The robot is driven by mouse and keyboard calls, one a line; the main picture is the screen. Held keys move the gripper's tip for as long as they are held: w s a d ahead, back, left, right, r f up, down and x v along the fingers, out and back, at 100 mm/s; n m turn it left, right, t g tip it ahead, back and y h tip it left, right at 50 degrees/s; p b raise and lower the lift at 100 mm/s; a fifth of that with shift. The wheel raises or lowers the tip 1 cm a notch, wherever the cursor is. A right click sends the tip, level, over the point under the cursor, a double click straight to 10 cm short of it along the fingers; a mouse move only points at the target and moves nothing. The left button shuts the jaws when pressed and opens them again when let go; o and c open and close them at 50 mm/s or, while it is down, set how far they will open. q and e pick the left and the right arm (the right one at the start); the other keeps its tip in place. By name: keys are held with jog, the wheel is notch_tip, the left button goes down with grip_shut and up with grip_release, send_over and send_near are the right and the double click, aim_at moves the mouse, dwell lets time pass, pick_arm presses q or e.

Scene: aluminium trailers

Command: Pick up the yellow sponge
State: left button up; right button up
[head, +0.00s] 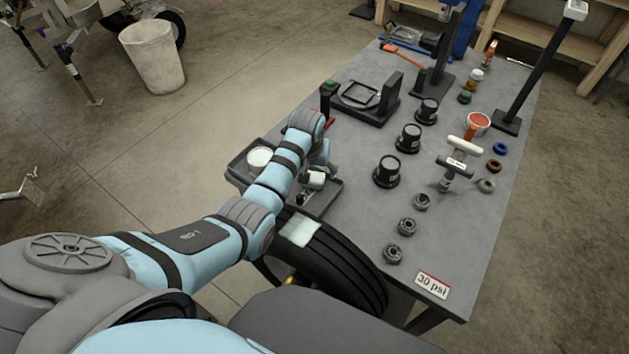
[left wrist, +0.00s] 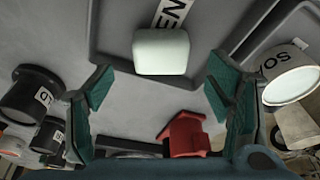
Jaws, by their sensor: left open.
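A pale, off-white block with rounded edges (left wrist: 160,52) lies on the grey tray (left wrist: 112,18) in the left wrist view. It is the only sponge-like thing near my gripper, but it does not look yellow. The block also shows in the head view (head: 316,180), partly hidden by my left arm. My left gripper (left wrist: 158,100) is open, with its two green-padded fingers spread and nothing between them. The block is beyond the fingertips, roughly centred between them, with no visible contact. In the head view my left gripper (head: 323,162) is over the tray, mostly hidden. My right gripper is not in view.
A white-topped container (head: 259,157) stands in the tray's left part. A red object (left wrist: 185,135) shows low in the wrist view. A tyre (head: 340,262) with a pale cloth-like patch (head: 300,229) leans at the table's near edge. Several black cylinders, one here (head: 388,171), stand to the right.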

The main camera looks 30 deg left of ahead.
aim_at(314, 177)
pick_arm(q)
jog(key=x, duration=0.2)
jog(key=b+x, duration=0.1)
jog(key=shift+s+f, duration=0.2)
jog(key=shift+f, duration=0.1)
jog(key=shift+c, duration=0.5)
jog(key=c, duration=0.9)
jog(key=shift+r, duration=0.55)
notch_tip(314, 177, up, 19)
jog(key=p, duration=0.2)
jog(key=shift+p, duration=0.3)
